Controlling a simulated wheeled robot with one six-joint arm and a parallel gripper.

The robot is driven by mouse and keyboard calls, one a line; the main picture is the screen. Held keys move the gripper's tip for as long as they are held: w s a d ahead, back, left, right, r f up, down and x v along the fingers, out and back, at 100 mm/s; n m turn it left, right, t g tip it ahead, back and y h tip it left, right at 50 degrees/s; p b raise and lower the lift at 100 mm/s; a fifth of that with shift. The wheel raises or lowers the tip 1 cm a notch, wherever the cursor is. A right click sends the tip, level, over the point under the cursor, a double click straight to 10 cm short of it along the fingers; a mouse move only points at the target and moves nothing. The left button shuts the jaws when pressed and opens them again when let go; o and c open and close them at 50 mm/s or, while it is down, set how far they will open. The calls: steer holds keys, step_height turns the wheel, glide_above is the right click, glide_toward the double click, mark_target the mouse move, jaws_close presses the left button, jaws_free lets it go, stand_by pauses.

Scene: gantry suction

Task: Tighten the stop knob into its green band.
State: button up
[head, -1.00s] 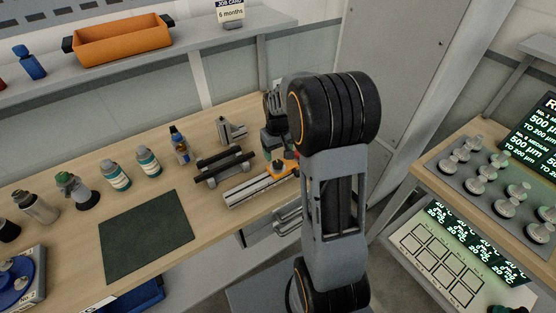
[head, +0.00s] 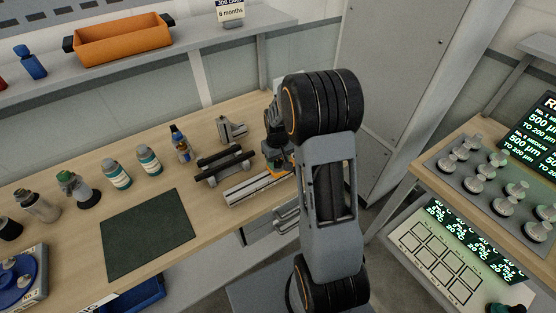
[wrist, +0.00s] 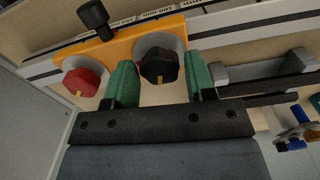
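In the wrist view, an orange carriage (wrist: 115,50) carries a dark knob (wrist: 160,66) and a red knob (wrist: 82,84), each with a yellow mark and a grey disc behind it. I cannot tell from the frames which is the stop knob, and no green band shows. My gripper (wrist: 161,88) is open, with its green fingers on either side of the dark knob and gaps on both sides. In the head view, my gripper stands over the orange carriage (head: 277,172) and hides most of it.
A black post knob (wrist: 93,14) rises from the carriage. The carriage sits on a pale rail (head: 245,192) on the wooden bench. A grey stand with dark bars (head: 225,165) is close left. Several bottles (head: 117,174) stand farther left, by a clear dark mat (head: 147,235).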

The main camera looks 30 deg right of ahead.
mark_target(278, 162)
steer(key=c, duration=0.6)
steer(key=shift+o, duration=0.2)
steer(key=shift+f+m+b, duration=0.1)
steer(key=shift+m+b, duration=0.6)
steer(key=shift+m, duration=0.4)
steer(key=m, duration=0.3)
steer(key=shift+b, duration=0.4)
steer(key=o, duration=0.9)
steer(key=shift+r, duration=0.25)
step_height(278, 162, up, 14)
steer(key=shift+f+b, duration=0.2)
steer(key=shift+b, duration=0.35)
